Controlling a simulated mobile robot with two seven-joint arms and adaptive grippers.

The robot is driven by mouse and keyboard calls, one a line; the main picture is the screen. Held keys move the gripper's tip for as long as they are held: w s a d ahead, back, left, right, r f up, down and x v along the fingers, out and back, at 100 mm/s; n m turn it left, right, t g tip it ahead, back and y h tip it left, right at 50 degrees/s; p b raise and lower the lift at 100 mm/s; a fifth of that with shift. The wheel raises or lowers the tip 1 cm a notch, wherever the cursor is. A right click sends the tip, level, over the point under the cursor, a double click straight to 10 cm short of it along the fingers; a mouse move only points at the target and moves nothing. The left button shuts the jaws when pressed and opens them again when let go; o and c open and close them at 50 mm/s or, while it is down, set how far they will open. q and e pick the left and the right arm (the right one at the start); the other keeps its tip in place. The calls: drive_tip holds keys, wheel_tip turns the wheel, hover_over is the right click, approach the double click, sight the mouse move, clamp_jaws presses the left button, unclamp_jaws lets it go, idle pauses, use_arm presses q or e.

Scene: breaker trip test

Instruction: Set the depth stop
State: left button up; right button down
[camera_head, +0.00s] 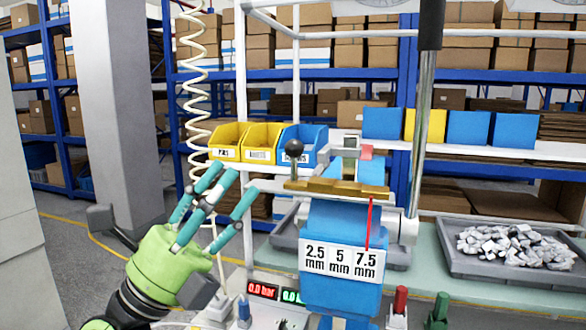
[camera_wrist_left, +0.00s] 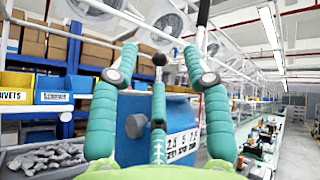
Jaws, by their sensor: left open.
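The blue press body (camera_head: 340,220) carries a white scale plate (camera_head: 340,262) marked 2.5, 5 and 7.5 mm. A thin red pointer (camera_head: 369,223) stands above the 7.5 mark. A brass bar (camera_head: 338,187) lies across the top, and a black ball knob (camera_head: 294,149) on a short stem rises at its left end. My left gripper (camera_head: 232,182) is open and empty, its teal fingers spread to the left of the knob, apart from it. In the left wrist view, the knob (camera_wrist_left: 159,59) appears between the fingers, beyond them. My right gripper is out of view.
Yellow bins (camera_head: 262,140) and a blue bin (camera_head: 300,140) stand behind the knob. A grey tray (camera_head: 510,262) of metal parts lies at right. A steel column (camera_head: 423,130) rises beside the press. Red (camera_head: 400,300) and green (camera_head: 440,306) posts and a pressure display (camera_head: 262,290) are in front.

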sight(286, 148)
use_arm(q)
drive_tip(key=s+d+r+m+g+y, duration=0.35)
drive_tip(key=d+m+g, duration=0.45)
drive_tip(key=m, duration=0.8)
drive_tip(key=w+a+t+y, duration=0.2)
drive_tip(key=a+y, duration=0.1)
drive_tip(key=w+a+m+t+y, duration=0.1)
drive_tip(key=w+a+t+y, duration=0.1)
drive_tip(key=shift+a+r, duration=0.1)
drive_tip(key=shift+r, duration=0.2)
drive_tip(key=shift+w+r+p, duration=0.1)
drive_tip(key=shift+p, duration=0.25)
drive_tip(key=p+x, duration=0.3)
drive_tip(key=x, duration=0.3)
drive_tip(key=shift+w, duration=0.1)
drive_tip(key=shift+w+d+p, duration=0.15)
drive_tip(key=shift+d+p, duration=0.15)
drive_tip(key=shift+d, duration=0.05)
drive_tip(key=shift+f, duration=0.2)
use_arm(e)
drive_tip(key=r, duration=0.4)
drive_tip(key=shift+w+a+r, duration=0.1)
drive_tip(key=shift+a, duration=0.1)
